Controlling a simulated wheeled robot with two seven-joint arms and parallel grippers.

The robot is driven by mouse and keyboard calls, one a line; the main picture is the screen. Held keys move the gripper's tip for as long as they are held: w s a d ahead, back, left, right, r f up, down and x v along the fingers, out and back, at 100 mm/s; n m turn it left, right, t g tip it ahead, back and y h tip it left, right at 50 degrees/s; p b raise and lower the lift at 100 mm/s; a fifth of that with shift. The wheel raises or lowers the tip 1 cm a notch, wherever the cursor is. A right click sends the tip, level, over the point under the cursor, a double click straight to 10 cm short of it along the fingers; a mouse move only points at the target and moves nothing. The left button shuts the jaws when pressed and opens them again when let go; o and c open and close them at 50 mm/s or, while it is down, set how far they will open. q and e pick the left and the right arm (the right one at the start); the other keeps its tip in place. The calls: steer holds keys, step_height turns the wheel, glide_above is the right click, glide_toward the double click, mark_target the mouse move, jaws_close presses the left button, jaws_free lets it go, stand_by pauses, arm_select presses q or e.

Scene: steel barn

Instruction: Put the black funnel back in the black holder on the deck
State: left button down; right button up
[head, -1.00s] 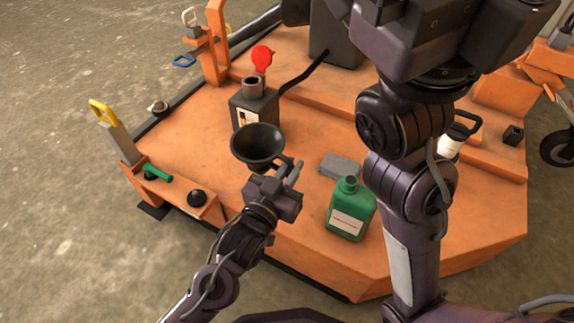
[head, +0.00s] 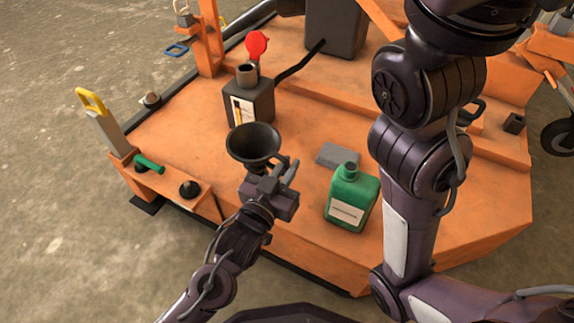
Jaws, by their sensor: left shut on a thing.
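The black funnel (head: 253,144) is held wide mouth up by my left gripper (head: 268,178), above the orange deck (head: 305,130). The gripper is shut on it at the near right side, and its spout is mostly hidden. A small black open-topped block (head: 514,123), which looks like the holder, sits at the right of the deck with nothing in it. My left gripper is far to its left. My right arm stands tall between them; its gripper is out of view.
A dark box (head: 249,105) with an open round neck stands just behind the funnel. A green bottle (head: 352,197) and a grey block (head: 338,155) are right of my left gripper. A caddy (head: 165,185) with a yellow-handled tool (head: 95,113) is at left.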

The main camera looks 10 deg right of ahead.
arm_select(q)
steer(key=shift+f, duration=0.3)
steer(key=shift+f+b, duration=0.9)
steer(key=shift+f, duration=0.95)
steer(key=c, duration=1.4)
jaws_free()
